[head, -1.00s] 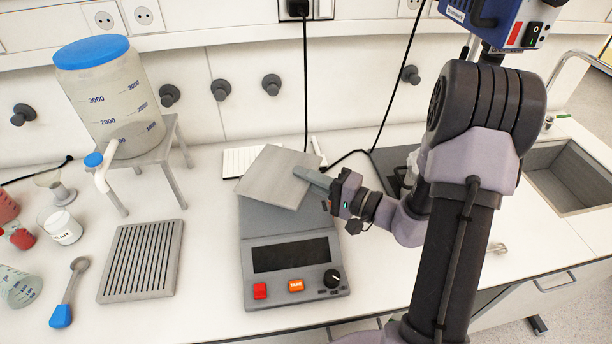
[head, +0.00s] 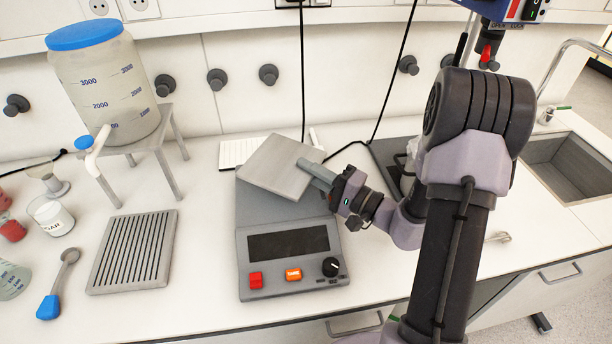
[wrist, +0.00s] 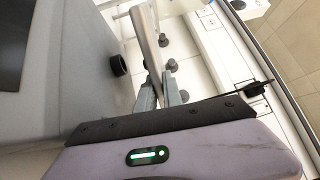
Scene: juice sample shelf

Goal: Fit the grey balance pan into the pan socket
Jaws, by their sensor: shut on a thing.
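The grey balance pan (head: 282,166) is a flat square plate, held tilted above the rear part of the grey balance (head: 290,275). My gripper (head: 318,172) is shut on the pan's right edge. In the wrist view the pan (wrist: 150,45) shows nearly edge-on between the fingers of my gripper (wrist: 160,92), with the balance (wrist: 70,95) at left. The pan hides the top rear of the balance, so the pan socket is not visible. I cannot tell whether the pan touches the balance.
A slotted grey rack (head: 133,250) and a blue-handled spoon (head: 58,285) lie left of the balance. A large blue-lidded container (head: 108,90) stands on a metal stand behind. A white keyboard-like item (head: 240,151) lies behind the pan. A sink (head: 570,165) is at right.

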